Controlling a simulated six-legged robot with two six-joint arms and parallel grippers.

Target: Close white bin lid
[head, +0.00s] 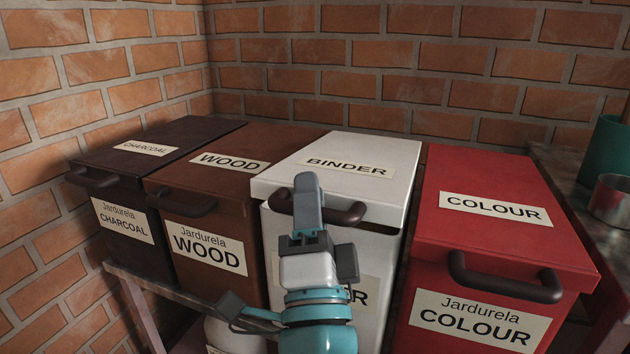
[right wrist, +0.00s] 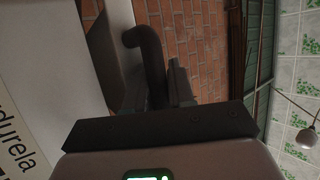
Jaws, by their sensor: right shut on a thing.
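The white bin (head: 397,262) stands between the brown and red bins. Its white lid (head: 375,150), labelled BINDER, lies nearly level on top, with a dark gap showing under its front edge at the right. My right gripper (head: 309,200) is in front of the lid and shut on its dark curved handle (head: 343,215), hiding the handle's middle. In the right wrist view the handle (right wrist: 150,50) passes between the fingers of the gripper (right wrist: 145,75), with the white bin (right wrist: 40,70) at the left. My left gripper is not in view.
The charcoal bin (head: 129,235) and brown wood bin (head: 210,247) stand to the left, and the red colour bin (head: 500,235) to the right, their lids down. A brick wall (head: 390,75) is close behind. A metal pot (head: 610,200) stands on the right-hand counter.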

